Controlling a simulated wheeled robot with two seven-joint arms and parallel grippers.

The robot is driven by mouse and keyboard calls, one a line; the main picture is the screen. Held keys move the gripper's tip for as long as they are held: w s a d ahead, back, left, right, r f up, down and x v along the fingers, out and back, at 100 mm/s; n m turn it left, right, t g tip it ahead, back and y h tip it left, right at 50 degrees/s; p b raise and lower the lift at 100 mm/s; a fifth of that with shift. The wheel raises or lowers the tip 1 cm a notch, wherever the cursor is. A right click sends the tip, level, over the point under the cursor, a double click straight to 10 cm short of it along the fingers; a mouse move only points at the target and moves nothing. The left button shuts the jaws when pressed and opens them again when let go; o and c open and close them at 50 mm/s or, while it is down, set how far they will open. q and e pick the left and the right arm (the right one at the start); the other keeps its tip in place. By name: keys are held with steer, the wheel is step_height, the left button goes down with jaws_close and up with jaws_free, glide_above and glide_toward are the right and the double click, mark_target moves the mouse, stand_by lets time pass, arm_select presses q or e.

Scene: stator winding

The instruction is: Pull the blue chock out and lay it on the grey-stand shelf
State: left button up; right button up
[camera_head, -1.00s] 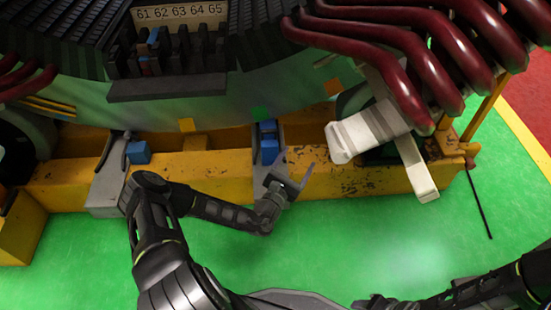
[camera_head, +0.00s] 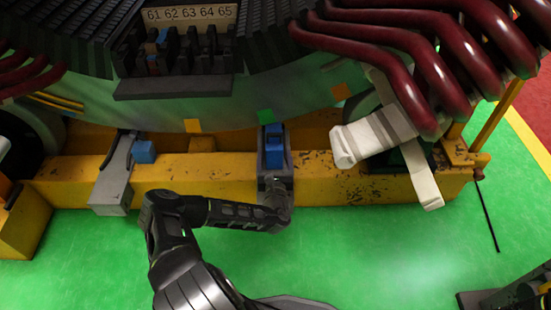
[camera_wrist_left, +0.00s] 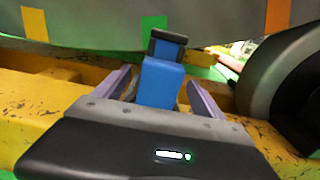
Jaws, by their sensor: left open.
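The blue chock (camera_head: 274,146) sits upright in a dark grey holder (camera_head: 262,165) on the yellow beam, below the round housing. It also shows in the left wrist view (camera_wrist_left: 161,82), with a dark piece at its top. My left gripper (camera_head: 275,180) is in front of it; in the left wrist view its pale fingers (camera_wrist_left: 163,88) stand open, one on each side of the chock, with gaps showing. A grey stand (camera_head: 113,178) is farther left on the beam, with another blue block (camera_head: 143,152) beside it. Part of my right arm shows at the bottom right.
The yellow beam (camera_head: 215,178) runs across the front. Dark red pipes (camera_head: 400,60) hang at the upper right, above a white wrapped bracket (camera_head: 372,138). The numbered terminal block (camera_head: 180,55) is above left. The green floor (camera_head: 370,250) in front is mostly clear.

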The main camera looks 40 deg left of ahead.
mark_target(274, 144)
arm_select(q)
steer(key=b+x, duration=0.3)
steer(key=x, duration=0.3)
steer(key=shift+w+a+f+b, duration=0.1)
steer(key=shift+w+b, duration=0.05)
steer(key=shift+b, duration=0.15)
steer(key=shift+w+a, duration=0.35)
steer(key=shift+w, duration=0.05)
jaws_close()
stand_by(0.4)
